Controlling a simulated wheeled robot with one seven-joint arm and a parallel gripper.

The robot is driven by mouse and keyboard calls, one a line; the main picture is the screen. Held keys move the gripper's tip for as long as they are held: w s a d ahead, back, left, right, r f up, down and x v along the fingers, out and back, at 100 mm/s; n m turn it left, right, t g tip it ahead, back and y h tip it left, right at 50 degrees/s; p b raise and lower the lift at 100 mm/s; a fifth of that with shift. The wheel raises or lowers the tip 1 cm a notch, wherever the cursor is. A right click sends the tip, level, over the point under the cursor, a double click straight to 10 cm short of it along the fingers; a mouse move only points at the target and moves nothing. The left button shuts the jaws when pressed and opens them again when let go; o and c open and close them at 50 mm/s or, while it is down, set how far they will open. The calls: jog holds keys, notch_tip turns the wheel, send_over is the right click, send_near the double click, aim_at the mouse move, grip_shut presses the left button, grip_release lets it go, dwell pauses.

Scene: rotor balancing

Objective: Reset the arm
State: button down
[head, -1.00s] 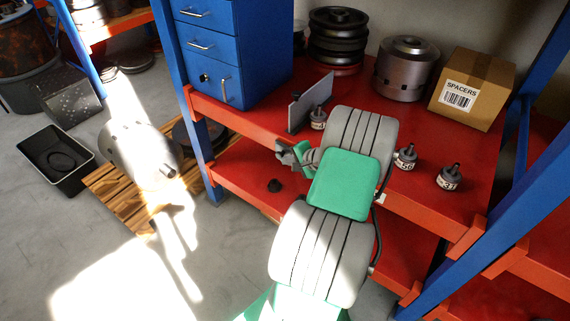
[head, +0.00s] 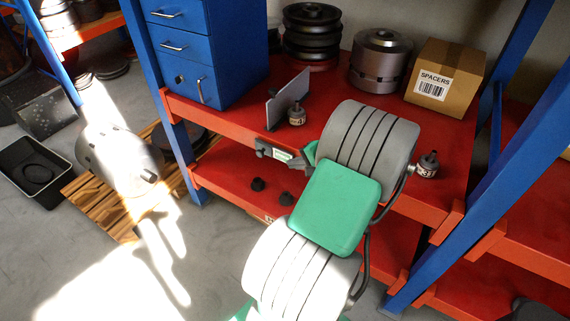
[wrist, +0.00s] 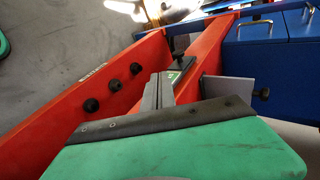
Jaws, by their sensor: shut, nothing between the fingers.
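My gripper (head: 267,150) is at the front edge of the upper red shelf (head: 222,120) in the head view, below the grey upright plate (head: 287,98). Its grey fingers (wrist: 160,88) show shut and empty in the wrist view. Another labelled weight (head: 427,164) stands to the right of my arm. My green and grey arm bends across the shelf front and hides part of the upper shelf. The plate also shows in the wrist view (wrist: 229,91).
A blue drawer unit (head: 205,55), black pulleys (head: 311,35), a metal rotor (head: 381,62) and a SPACERS box (head: 445,75) stand on the upper shelf. Black knobs (wrist: 115,85) sit on the lower shelf. Blue posts (head: 480,150) flank the shelf.

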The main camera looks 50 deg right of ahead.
jog(key=shift+s+r, duration=0.1)
dwell(0.4)
jog(key=s+a+f+n+g+y, duration=0.2)
jog(key=s+a+f+n+g, duration=0.15)
jog(key=s+a+f, duration=0.4)
jog(key=s+a+g+y, duration=0.1)
jog(key=s+a+g, duration=0.35)
jog(key=s, duration=0.55)
jog(key=w+a+r+n+h, duration=0.1)
jog(key=w+a+r+n, duration=0.3)
jog(key=a, duration=0.4)
jog(key=w+a+r+n+h, duration=0.1)
jog(key=w+a+r+n, duration=0.4)
jog(key=a+r, duration=0.3)
jog(key=w+a+r+n+t+h, duration=0.1)
jog(key=w+a+r+n, duration=0.4)
jog(key=a, duration=0.3)
jog(key=shift+w+a+r, duration=0.25)
jog(key=shift+w+r, duration=0.35)
jog(key=shift+w, duration=0.1)
